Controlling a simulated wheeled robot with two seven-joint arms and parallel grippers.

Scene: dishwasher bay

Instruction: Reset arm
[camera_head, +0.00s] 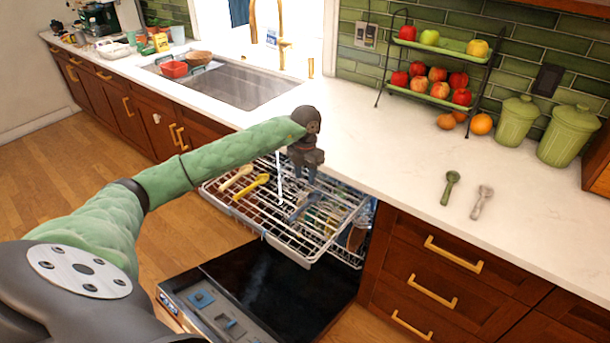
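My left arm comes in from the left in green padding. Its dark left gripper (304,174) points down above the back part of the dishwasher's pulled-out upper rack (262,220). The fingers are small and dark here, and I cannot tell whether they are apart or closed; I see nothing clearly held. In the rack lie a yellow utensil (251,187), a pale wooden-looking one (235,178) and a blue-grey one (305,205) just below the gripper. My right gripper is out of view.
The dishwasher door (270,283) hangs open below the rack. A fruit stand (437,96), green canisters (516,122) and a sink (238,85) are farther back.

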